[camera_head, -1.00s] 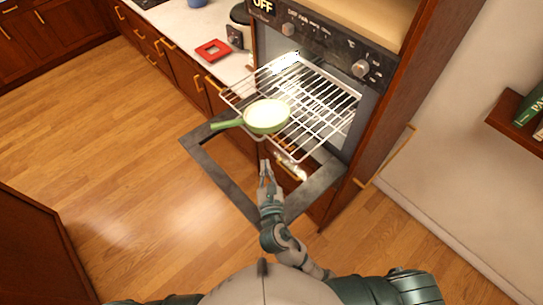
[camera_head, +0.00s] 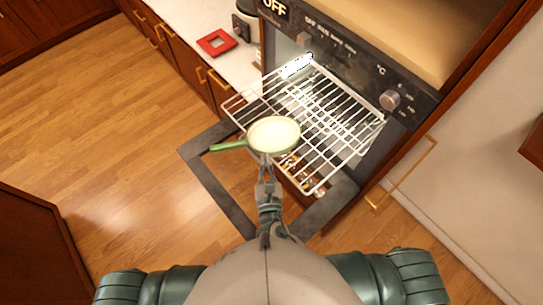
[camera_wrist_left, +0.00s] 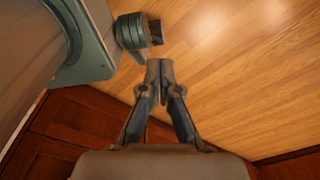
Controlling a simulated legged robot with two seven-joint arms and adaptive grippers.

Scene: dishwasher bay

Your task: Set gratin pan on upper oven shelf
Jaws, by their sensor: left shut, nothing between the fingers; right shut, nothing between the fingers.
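The gratin pan (camera_head: 273,133), green with a pale inside, sits on the pulled-out wire oven shelf (camera_head: 340,128), near its front left. Its handle (camera_head: 229,145) points left, past the shelf's front edge. My right gripper (camera_head: 264,161) is shut and empty at the pan's near edge; I cannot tell whether it touches the pan. My left gripper (camera_wrist_left: 161,72) is shut and empty above the wooden floor in the left wrist view. It does not show in the head view.
The oven door (camera_head: 222,190) hangs open below the shelf. The oven's control panel (camera_head: 350,55) is above. A red square object (camera_head: 217,43) lies on the counter at the left. Open floor (camera_head: 100,150) lies to the left.

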